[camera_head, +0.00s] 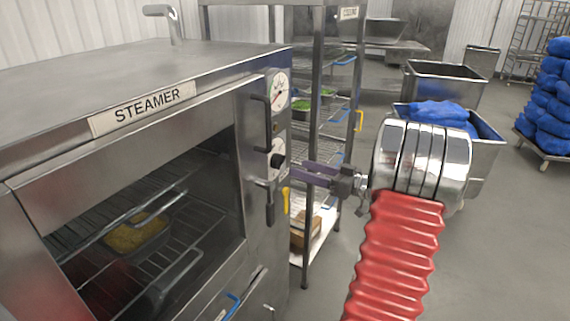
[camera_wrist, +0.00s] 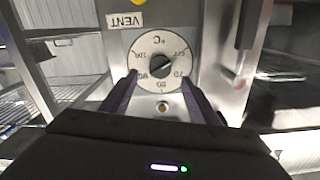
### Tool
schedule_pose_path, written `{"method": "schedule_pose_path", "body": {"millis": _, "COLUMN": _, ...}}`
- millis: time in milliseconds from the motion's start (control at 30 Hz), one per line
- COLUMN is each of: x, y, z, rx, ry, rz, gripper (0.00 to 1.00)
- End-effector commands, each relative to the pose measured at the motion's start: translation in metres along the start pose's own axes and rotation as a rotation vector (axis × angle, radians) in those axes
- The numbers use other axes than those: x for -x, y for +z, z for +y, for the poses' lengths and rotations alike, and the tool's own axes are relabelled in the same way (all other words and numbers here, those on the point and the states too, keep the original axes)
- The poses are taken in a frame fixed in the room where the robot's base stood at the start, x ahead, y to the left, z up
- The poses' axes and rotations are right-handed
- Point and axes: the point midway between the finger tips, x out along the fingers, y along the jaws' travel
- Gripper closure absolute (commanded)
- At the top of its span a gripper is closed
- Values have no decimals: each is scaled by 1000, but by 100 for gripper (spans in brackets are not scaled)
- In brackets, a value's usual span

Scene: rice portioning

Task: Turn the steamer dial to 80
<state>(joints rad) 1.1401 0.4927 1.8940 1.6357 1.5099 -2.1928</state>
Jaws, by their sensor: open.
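The steamer (camera_head: 140,80) stands at the left with its labelled top edge and an open front. Its dial (camera_head: 278,154) is a white disc with a black centre knob, low on the right front panel. The wrist view shows the dial (camera_wrist: 143,47) close up, with numbers around its rim and a black knob (camera_wrist: 160,67) at its middle. Which number it is set to is too small to tell. My gripper (camera_head: 291,168) is in front of the dial. Its two purple fingers (camera_wrist: 160,90) are apart, one at each side of the dial's lower part, with nothing between them but the knob's face.
A round gauge (camera_head: 278,91) with a needle sits above the dial. Dark door handles (camera_head: 262,118) run beside the panel. A food pan (camera_head: 137,233) lies on a rack inside the steamer. A wire shelf rack (camera_head: 318,130) stands behind; a bin (camera_head: 480,150) of blue bags is at right.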

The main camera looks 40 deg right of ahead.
Motion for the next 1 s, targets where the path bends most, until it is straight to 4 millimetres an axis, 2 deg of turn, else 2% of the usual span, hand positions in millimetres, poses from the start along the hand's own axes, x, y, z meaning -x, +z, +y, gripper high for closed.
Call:
{"method": "schedule_pose_path", "body": {"millis": 200, "x": -35, "y": 0, "z": 0, "rx": -1, "ry": -2, "rz": -1, "gripper": 45}}
{"method": "schedule_pose_path", "body": {"millis": 433, "x": -64, "y": 0, "z": 0, "rx": 0, "ry": -2, "rz": 0, "gripper": 45}}
{"method": "schedule_pose_path", "body": {"millis": 600, "x": -72, "y": 0, "z": 0, "rx": 0, "ry": 0, "rz": 0, "gripper": 45}}
{"method": "schedule_pose_path", "body": {"millis": 867, "x": -73, "y": 0, "z": 0, "rx": 0, "ry": 0, "rz": 0, "gripper": 45}}
{"method": "schedule_pose_path", "body": {"millis": 1000, "x": -73, "y": 0, "z": 0, "rx": 0, "ry": 0, "rz": 0, "gripper": 54}}
